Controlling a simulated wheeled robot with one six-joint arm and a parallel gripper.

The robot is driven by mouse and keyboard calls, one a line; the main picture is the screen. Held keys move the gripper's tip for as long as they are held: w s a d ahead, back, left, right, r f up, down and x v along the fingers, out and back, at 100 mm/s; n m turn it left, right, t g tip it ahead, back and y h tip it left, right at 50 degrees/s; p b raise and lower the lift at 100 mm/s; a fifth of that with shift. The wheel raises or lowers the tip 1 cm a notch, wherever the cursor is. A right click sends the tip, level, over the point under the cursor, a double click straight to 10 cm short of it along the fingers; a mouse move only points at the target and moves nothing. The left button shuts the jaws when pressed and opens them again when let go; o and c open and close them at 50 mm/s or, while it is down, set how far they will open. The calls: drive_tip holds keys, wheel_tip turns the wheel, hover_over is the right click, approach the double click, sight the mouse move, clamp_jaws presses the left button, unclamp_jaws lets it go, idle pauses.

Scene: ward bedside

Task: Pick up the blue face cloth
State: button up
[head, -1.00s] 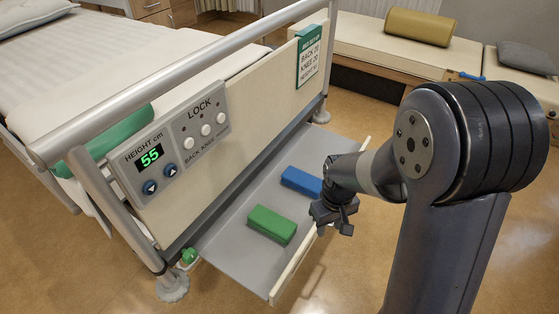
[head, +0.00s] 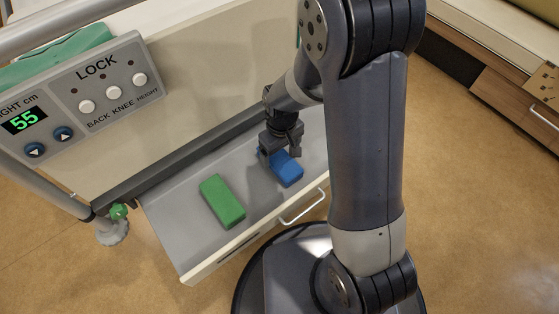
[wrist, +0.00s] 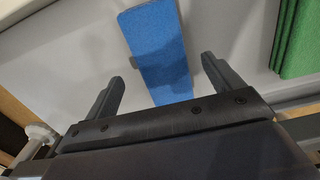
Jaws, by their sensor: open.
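The blue face cloth (head: 287,170) is a folded block lying in the open grey drawer tray (head: 182,232) at the foot of the bed. My gripper (head: 279,153) is over its far end in the head view and hides part of it. In the wrist view the blue cloth (wrist: 160,55) runs lengthwise between the two fingers. My gripper (wrist: 163,75) is open there, with a finger on either side of the cloth and nothing held. I cannot tell the exact height of the fingertips above the tray.
A folded green cloth (head: 222,201) lies in the tray left of the blue one; it also shows at the wrist view's upper right (wrist: 297,40). The tray has a raised front with a handle (head: 302,207). The bed's end panel (head: 190,110) rises behind the tray.

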sight(280, 158)
drive_tip(key=f, duration=0.1)
drive_tip(key=f+b, duration=0.1)
drive_tip(key=f, duration=0.1)
drive_tip(key=f+b, duration=0.1)
drive_tip(key=f, duration=0.1)
drive_tip(key=shift+w+a, duration=0.1)
drive_tip(key=shift+a, duration=0.15)
drive_tip(key=shift+r, duration=0.1)
drive_tip(key=c, duration=1.1)
